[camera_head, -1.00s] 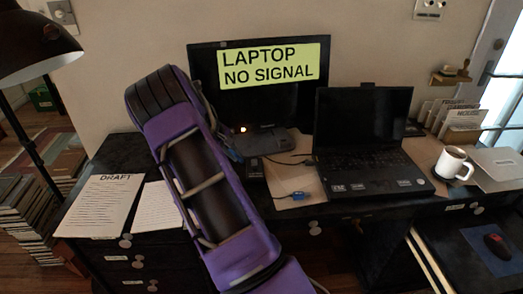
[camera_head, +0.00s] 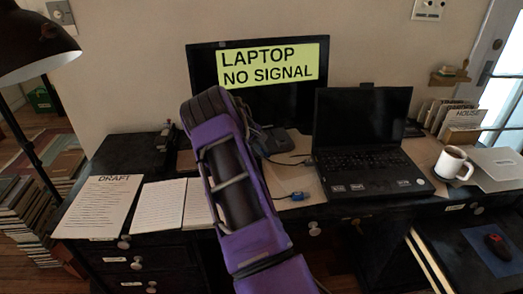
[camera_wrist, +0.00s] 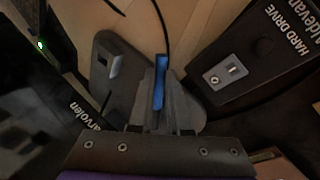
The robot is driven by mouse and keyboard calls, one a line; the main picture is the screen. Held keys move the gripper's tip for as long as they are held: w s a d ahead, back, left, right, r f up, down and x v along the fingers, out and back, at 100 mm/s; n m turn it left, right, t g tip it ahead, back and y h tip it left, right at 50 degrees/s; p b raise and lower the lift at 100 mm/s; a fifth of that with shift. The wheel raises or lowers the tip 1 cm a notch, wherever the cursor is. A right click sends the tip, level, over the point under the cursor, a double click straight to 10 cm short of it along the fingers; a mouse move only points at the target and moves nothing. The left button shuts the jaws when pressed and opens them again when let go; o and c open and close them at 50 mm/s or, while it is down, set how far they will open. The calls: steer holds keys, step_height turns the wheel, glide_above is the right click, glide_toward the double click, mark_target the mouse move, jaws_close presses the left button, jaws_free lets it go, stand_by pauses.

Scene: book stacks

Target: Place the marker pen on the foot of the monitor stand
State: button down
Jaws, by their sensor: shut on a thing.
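In the wrist view my gripper (camera_wrist: 160,88) is shut on a narrow blue thing, which I take to be the marker pen (camera_wrist: 159,82). The foot also shows partly in the head view (camera_head: 298,142), below the monitor (camera_head: 270,99) reading "LAPTOP NO SIGNAL". In the head view my purple arm hides the gripper and the pen.
A black hard drive (camera_wrist: 255,60) sits close to the right of my gripper in the wrist view. A cable crosses nearby. The open laptop (camera_head: 365,140) and a white mug (camera_head: 453,165) stand to the right. Papers (camera_head: 100,205) lie at the left of the desk.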

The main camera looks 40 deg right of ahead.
steer(key=shift+r, duration=0.1)
steer(key=shift+f, duration=0.2)
steer(key=c, duration=0.9)
jaws_free()
steer(key=shift+o, duration=0.2)
steer(key=shift+r, duration=0.1)
steer(key=shift+r, duration=0.25)
steer(key=p+v, duration=0.1)
steer(key=v, duration=1)
steer(key=shift+a+r, duration=0.25)
steer(key=shift+r, duration=0.05)
steer(key=shift+r, duration=0.1)
